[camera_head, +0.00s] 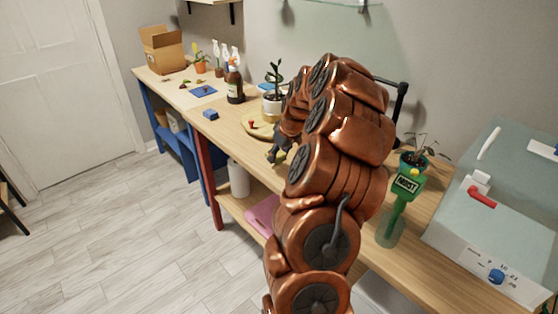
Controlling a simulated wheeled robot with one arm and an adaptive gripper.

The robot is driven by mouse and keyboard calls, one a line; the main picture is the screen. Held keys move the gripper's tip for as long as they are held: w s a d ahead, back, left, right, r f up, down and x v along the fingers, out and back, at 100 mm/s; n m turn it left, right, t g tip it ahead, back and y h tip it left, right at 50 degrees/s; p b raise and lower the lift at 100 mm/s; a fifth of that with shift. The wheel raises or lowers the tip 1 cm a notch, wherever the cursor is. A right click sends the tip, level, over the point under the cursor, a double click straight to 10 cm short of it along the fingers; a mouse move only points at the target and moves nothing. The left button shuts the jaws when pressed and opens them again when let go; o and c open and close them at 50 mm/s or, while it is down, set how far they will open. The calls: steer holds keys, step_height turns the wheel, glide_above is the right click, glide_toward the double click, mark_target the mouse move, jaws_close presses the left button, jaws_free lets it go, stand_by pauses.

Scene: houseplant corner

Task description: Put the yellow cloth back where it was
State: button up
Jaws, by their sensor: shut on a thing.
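My gripper (275,157) shows as a small dark shape left of my arm, in front of the wooden bench's front edge. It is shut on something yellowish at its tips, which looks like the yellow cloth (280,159). Only a small piece of it shows, and my arm hides the area behind and to the right. No other yellow cloth is visible. A pink cloth (262,214) lies on the lower shelf, below my gripper.
A green meter (406,187) in a clear cup and a grey-white machine (490,235) stand at right.

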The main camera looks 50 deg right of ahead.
mark_target(279, 169)
steer(key=shift+d+f+p, duration=0.1)
steer(key=shift+f+p, duration=0.7)
steer(key=shift+f, duration=0.85)
steer(key=shift+f+b, duration=0.35)
steer(key=o, duration=1.2)
steer(key=shift+r, duration=0.1)
steer(key=shift+r+p, duration=0.3)
steer(key=shift+p, duration=0.1)
steer(key=b+v, duration=0.3)
steer(key=v, duration=0.8)
steer(key=shift+s+r+b, duration=0.15)
steer(key=shift+r+b, duration=0.25)
